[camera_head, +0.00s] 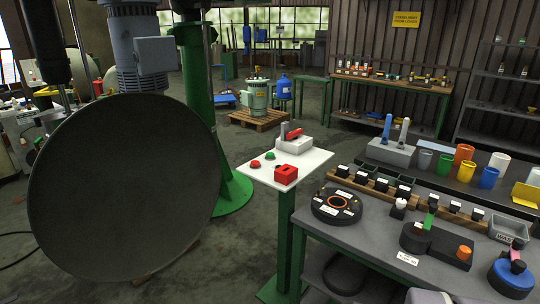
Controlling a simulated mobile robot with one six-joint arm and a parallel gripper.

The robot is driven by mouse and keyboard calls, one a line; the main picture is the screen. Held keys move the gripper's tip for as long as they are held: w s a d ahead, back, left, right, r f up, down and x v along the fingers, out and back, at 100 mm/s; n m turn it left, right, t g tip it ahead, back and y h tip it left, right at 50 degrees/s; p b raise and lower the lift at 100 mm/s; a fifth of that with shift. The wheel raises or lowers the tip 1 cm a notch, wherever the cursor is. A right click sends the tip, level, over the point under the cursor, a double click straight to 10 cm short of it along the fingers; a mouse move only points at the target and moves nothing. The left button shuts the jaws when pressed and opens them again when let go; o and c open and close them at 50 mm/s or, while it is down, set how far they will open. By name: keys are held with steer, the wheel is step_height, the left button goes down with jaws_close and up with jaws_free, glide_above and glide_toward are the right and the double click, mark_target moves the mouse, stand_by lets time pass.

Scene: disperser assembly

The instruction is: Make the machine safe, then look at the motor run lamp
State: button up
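A white panel (306,160) stands on a green post in the middle of the view. On it is a light grey box (294,145) with a red lever (291,133) tilted up over its top. A red block (286,174) sits at the panel's front edge. A green round button or lamp (270,155) and a small red and green part (255,163) are on its left. I cannot tell which is the motor run lamp or whether any is lit. A green machine column (196,85) and a grey motor (137,55) stand left. My gripper is not in view.
A large dark disc (120,190) fills the left and hides what is behind it. A grey workbench (385,235) with parts stands at right. A blue drum (283,88) and a pallet (258,120) are behind. Floor is clear between panel and pallet.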

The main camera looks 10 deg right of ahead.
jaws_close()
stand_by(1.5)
